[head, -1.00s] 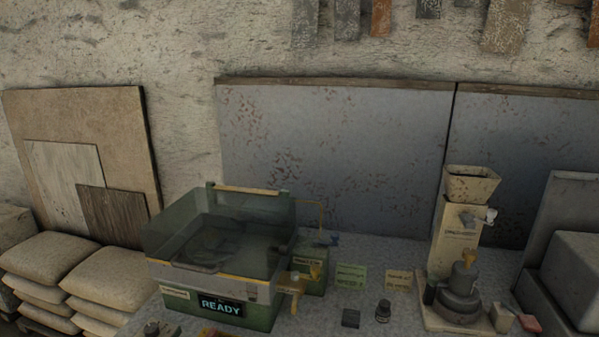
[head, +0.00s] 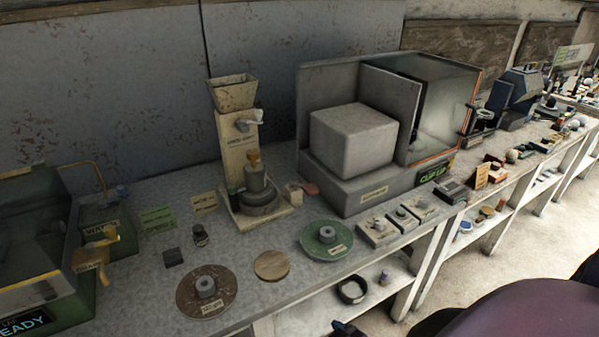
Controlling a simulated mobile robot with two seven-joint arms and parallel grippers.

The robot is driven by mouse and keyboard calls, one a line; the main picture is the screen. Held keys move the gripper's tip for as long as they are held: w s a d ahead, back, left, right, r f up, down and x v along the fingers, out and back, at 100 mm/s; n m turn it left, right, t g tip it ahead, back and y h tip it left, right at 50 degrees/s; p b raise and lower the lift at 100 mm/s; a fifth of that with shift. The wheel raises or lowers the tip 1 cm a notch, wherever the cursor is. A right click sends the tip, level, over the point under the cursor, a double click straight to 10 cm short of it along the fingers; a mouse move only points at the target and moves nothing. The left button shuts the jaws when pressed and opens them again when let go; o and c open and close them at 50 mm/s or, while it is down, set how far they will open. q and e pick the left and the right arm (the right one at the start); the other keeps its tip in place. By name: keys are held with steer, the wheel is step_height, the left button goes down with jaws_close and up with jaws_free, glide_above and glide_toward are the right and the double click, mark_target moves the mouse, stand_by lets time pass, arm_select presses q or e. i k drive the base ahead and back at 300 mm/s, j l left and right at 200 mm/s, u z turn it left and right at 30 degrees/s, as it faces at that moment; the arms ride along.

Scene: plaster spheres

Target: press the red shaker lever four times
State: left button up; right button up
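A small red lever (head: 310,189) sticks out at the right of the base of the cream dispenser (head: 241,150), with a pale block at its inner end. I take it to be the shaker lever. The dispenser has a hopper on top and a grey round piece on its base. The lever is small here, and I cannot tell if it is up or pressed. Neither gripper is recognisable in the head view.
A grey machine with a pale cube (head: 354,144) stands close right of the lever. A brown disc (head: 206,308), a green disc (head: 327,240) and a wooden disc (head: 271,265) lie in front. A green machine (head: 40,275) is at left. A large purple rounded shape fills the lower right.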

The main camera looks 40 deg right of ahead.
mark_target(309, 189)
steer(key=z, duration=1.15)
